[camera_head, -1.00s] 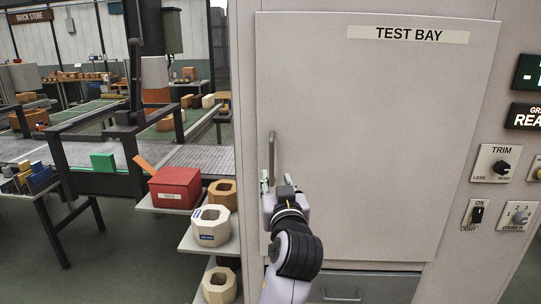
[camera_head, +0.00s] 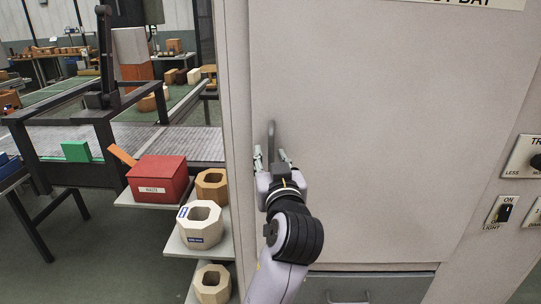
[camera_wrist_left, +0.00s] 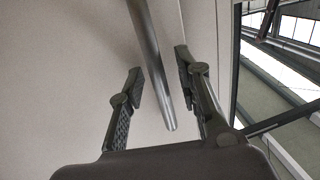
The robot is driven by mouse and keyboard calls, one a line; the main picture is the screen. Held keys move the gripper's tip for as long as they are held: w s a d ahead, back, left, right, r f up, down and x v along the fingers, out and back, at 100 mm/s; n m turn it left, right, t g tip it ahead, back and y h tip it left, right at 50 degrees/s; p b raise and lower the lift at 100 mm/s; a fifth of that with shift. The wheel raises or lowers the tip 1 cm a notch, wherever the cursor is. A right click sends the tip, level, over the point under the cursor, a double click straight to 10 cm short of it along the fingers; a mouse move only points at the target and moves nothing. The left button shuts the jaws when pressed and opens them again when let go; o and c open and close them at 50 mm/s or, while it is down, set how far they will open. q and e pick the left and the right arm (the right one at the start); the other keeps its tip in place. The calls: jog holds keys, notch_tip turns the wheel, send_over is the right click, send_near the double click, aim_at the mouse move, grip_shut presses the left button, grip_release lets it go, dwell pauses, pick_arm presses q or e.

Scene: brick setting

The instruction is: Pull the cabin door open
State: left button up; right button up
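The cabin door (camera_head: 390,150) is a large flat light-grey panel, and it looks shut. Its upright metal bar handle (camera_head: 271,135) is near the door's left edge. The handle also shows in the left wrist view (camera_wrist_left: 153,62), running down between the two fingers. My left gripper (camera_head: 270,158) is at the lower end of the handle. Its fingers are open on either side of the bar, with a gap visible on both sides in the wrist view. My right gripper is not in view.
A red box (camera_head: 160,180) labelled WASTE and several octagonal blocks (camera_head: 200,224) sit on shelves left of the cabin. A drawer (camera_head: 360,288) lies below the door. Switches (camera_head: 505,212) are on the right panel. A conveyor (camera_head: 150,142) stands further left.

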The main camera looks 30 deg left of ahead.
pick_arm(q)
jog(key=shift+s, duration=0.1)
grip_shut()
dwell(0.8)
